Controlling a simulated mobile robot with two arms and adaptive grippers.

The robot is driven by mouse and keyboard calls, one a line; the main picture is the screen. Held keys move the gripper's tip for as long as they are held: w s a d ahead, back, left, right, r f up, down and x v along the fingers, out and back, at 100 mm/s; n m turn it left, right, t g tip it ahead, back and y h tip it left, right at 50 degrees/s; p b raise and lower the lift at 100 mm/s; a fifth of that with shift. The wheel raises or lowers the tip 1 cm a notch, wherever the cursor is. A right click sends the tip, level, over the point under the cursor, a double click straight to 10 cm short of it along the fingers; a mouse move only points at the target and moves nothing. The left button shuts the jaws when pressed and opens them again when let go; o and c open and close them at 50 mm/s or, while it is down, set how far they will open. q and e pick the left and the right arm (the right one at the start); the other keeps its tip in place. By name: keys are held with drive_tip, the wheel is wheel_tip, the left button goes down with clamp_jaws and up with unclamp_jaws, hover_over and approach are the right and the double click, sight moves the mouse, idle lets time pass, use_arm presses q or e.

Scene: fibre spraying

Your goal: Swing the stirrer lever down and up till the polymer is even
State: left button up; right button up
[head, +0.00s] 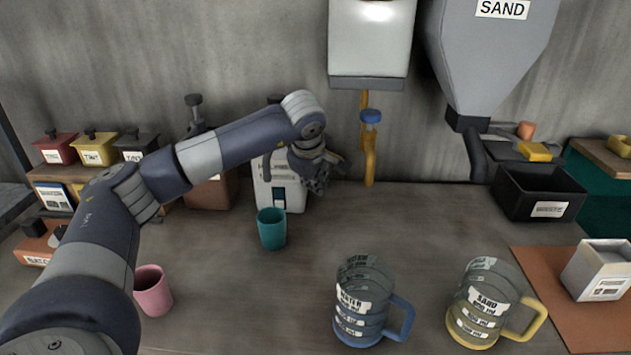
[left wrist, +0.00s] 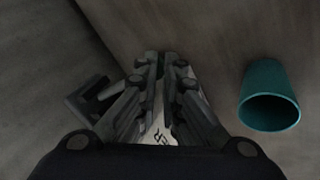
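A pale boxy unit with a small dark-blue window (head: 266,180) stands at the back of the bench, partly hidden by my left arm. My left gripper (head: 325,180) is in front of its upper right side, pointing down. In the left wrist view my gripper (left wrist: 160,58) has its two fingers close together with a narrow dark gap. I cannot tell whether anything thin is between them. A dark angled piece (left wrist: 88,100) shows left of the fingers; I cannot tell if it is the stirrer lever. The polymer is not visible. My right gripper is not in view.
A teal cup (head: 271,229) stands close in front of the unit and also shows in the left wrist view (left wrist: 268,98). A pink cup (head: 153,291), a blue-handled jug (head: 362,300) and a yellow-handled jug (head: 484,300) stand nearer. A yellow pipe (head: 369,160) hangs to the right.

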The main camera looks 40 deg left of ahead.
use_arm(q)
drive_tip(key=o, duration=0.4)
drive_tip(key=shift+s+d+f, duration=0.1)
drive_tip(key=shift+s+f, duration=0.05)
drive_tip(key=shift+f, duration=0.25)
drive_tip(key=shift+o, duration=1.2)
drive_tip(key=shift+f, duration=0.1)
drive_tip(key=w+v, duration=0.1)
drive_tip(key=v, duration=1)
drive_tip(key=shift+s+r, duration=0.2)
drive_tip(key=shift+r, duration=0.3)
